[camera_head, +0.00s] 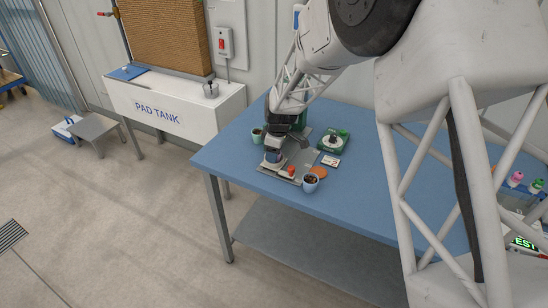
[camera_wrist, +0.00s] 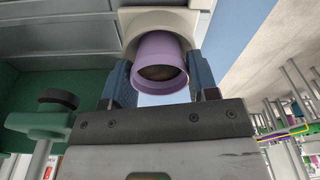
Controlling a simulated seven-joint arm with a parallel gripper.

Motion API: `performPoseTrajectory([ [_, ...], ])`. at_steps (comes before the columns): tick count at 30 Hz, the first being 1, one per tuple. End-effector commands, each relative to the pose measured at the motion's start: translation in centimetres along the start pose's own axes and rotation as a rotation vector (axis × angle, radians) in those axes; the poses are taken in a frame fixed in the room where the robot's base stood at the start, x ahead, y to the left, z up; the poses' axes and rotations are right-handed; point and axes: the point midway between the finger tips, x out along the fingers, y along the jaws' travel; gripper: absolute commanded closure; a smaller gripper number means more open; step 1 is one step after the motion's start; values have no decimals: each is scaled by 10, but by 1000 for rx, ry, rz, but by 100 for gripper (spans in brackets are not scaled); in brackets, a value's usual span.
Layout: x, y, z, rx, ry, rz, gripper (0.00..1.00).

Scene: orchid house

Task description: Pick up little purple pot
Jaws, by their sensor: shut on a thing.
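The little purple pot (camera_wrist: 158,50) shows at the top middle of the wrist view, with its wide rim toward the camera and dark contents inside. My gripper (camera_wrist: 160,82) has its two blue fingers on either side of the pot and is shut on it. A pale beige block or base (camera_wrist: 128,20) shows just behind the pot; I cannot tell whether they touch. In the head view my gripper (camera_head: 273,153) is low over the left part of the blue table (camera_head: 375,185), and the pot is mostly hidden there.
A green pot (camera_head: 257,136) stands just left of my gripper. The table's middle is clear.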

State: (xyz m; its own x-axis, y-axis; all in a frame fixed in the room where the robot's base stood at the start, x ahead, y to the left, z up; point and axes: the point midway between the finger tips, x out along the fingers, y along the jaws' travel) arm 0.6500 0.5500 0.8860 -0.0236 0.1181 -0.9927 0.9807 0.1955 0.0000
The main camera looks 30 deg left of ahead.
Motion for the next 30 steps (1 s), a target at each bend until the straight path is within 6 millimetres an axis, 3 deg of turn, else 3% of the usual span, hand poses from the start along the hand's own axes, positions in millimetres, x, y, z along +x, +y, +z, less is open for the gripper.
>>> performPoseTrajectory([
  [2, 0, 0, 0, 0, 0, 0, 72],
  [14, -5, 0, -1, 0, 0, 1, 72],
  [23, -35, 0, -4, -1, 1, 2, 72],
  [30, -40, -25, 9, 0, 0, 1, 72],
])
